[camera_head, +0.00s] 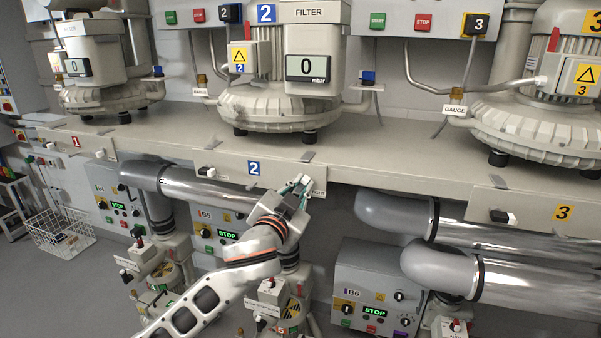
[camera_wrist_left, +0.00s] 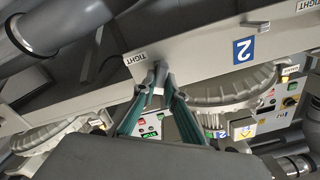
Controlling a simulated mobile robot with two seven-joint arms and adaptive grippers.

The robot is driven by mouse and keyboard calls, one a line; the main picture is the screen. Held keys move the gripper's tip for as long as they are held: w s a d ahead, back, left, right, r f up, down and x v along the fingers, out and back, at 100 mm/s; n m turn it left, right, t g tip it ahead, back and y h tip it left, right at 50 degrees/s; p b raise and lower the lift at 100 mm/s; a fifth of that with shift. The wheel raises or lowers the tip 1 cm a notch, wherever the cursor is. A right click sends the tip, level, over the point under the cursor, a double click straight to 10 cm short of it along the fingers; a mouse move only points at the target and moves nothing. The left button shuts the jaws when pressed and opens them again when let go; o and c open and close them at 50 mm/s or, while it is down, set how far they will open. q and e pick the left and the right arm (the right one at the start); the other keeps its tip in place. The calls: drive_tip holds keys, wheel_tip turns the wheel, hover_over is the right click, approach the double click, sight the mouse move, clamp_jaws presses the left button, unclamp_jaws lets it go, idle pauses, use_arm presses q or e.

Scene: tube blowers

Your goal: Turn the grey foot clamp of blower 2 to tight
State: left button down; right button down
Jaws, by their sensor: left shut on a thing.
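Blower 2 (camera_head: 262,106) stands on the bench in the head view, with a FILTER box and a display reading 0 mbar. My left gripper (camera_head: 300,184) is at the bench's front edge, right of the blue 2 plate. In the left wrist view the gripper (camera_wrist_left: 161,82) is shut on the small grey foot clamp (camera_wrist_left: 159,70), beside a TIGHT label (camera_wrist_left: 137,57). The fingers hide most of the clamp, so its exact angle is unclear. Another clamp with a white label (camera_head: 206,172) sits left of the plate. My right gripper is not in view.
The bench edge (camera_head: 400,181) runs across the head view. Silver pipes (camera_head: 205,193) and control boxes such as B6 (camera_head: 372,290) are below it, close to my left arm. Blower 3 (camera_head: 540,125) stands to the right. A wire basket (camera_head: 58,232) is at the left.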

use_arm(q)
drive_tip(key=shift+d+m+p, duration=0.1)
drive_tip(key=shift+m+p, duration=0.6)
drive_tip(key=shift+m, duration=0.1)
drive_tip(key=shift+d+f+m, duration=0.1)
drive_tip(key=shift+m, duration=0.8)
drive_tip(key=shift+s+m, duration=0.1)
drive_tip(key=shift+m, duration=0.3)
drive_tip(key=m, duration=0.5)
drive_tip(key=f+m, duration=0.1)
drive_tip(key=m, duration=0.1)
drive_tip(key=shift+d, duration=0.15)
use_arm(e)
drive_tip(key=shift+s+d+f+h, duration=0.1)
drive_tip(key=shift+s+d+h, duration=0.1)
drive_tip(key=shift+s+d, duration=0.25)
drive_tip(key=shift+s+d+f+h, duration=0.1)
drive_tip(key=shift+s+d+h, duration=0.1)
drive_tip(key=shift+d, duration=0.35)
use_arm(q)
drive_tip(key=shift+m, duration=0.4)
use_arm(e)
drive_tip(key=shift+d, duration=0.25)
